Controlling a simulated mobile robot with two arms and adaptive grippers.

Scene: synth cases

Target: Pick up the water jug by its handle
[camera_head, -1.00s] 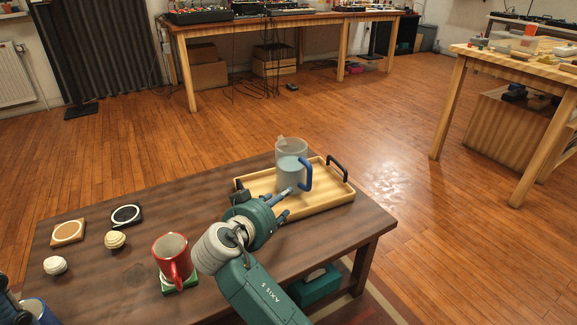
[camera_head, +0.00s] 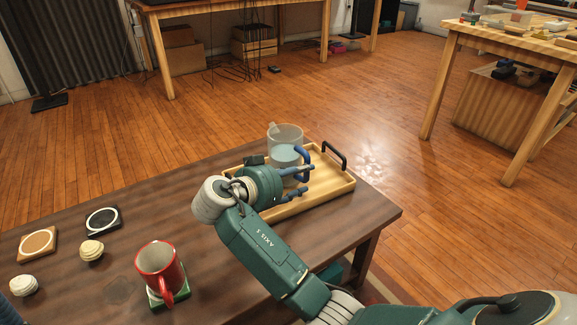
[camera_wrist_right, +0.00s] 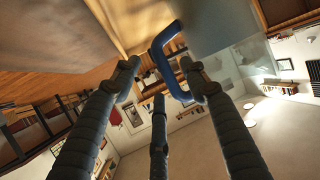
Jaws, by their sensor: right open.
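The water jug (camera_head: 285,137) is clear with pale water in it and a blue handle (camera_head: 304,152) on its right side. It stands upright on the wooden tray (camera_head: 335,184). My right gripper (camera_head: 307,180) is open and empty, in front of the jug's lower part, with its fingers pointing right. In the right wrist view, the handle (camera_wrist_right: 168,60) shows between and just beyond the spread fingers (camera_wrist_right: 158,75), close to the right-hand finger. I cannot tell whether they touch. The gripper and forearm hide the jug's lower left part. My left gripper is out of view.
A red mug (camera_head: 155,265) on a green coaster stands at the table's front. Two coasters (camera_head: 103,221) (camera_head: 38,244) and two pale ridged balls (camera_head: 91,250) (camera_head: 24,286) lie left. The tray has a raised dark handle (camera_head: 334,155) right of the jug.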

